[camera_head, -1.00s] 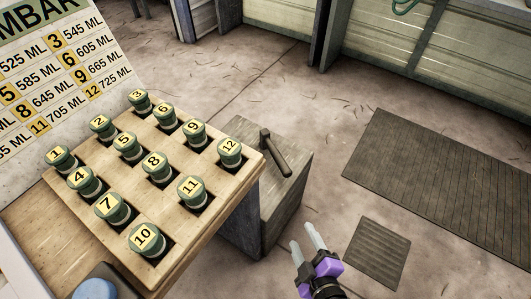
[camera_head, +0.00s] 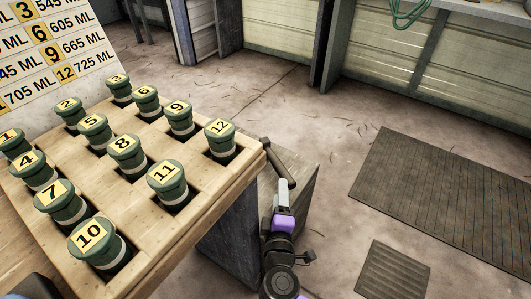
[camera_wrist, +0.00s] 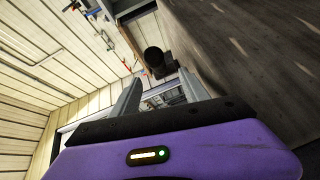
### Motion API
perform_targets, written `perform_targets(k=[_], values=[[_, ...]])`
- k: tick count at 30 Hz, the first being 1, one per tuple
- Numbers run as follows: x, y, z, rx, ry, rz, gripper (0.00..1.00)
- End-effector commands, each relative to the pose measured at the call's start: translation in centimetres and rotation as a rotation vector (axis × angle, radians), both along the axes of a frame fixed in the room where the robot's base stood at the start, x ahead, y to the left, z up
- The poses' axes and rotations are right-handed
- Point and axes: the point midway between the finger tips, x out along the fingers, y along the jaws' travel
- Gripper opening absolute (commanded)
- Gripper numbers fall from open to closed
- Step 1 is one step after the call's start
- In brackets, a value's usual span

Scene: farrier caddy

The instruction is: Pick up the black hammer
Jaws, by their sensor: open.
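The dark hammer (camera_head: 283,160) lies on top of a grey wooden block beside the numbered board in the head view. Its handle slants down to the right from the head. My gripper (camera_head: 282,186) is just in front of the handle's near end, its fingers pointing toward it and overlapping it slightly in the picture. In the wrist view, my gripper (camera_wrist: 160,78) is open with nothing between its fingers. A black blunt end, apparently of the hammer (camera_wrist: 154,58), shows just beyond and between the fingertips. Contact cannot be made out.
The wooden board (camera_head: 140,208) with several green numbered canisters stands close on the left. The grey block (camera_head: 304,185) sits under the hammer. Dark mats (camera_head: 440,195) lie on the floor at right. The floor right of the block is open.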

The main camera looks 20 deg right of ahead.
Motion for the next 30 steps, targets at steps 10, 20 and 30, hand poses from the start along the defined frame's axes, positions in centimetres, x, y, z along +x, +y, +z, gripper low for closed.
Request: perform_targets(k=[10,20,30], values=[[2.8,-1.5,-0.2,0.001,-0.002,-0.002,0.53],[5.8,-3.0,-0.4,0.001,0.001,0.000,0.53],[5.8,-2.9,-0.3,0.000,0.001,0.001,0.28]])
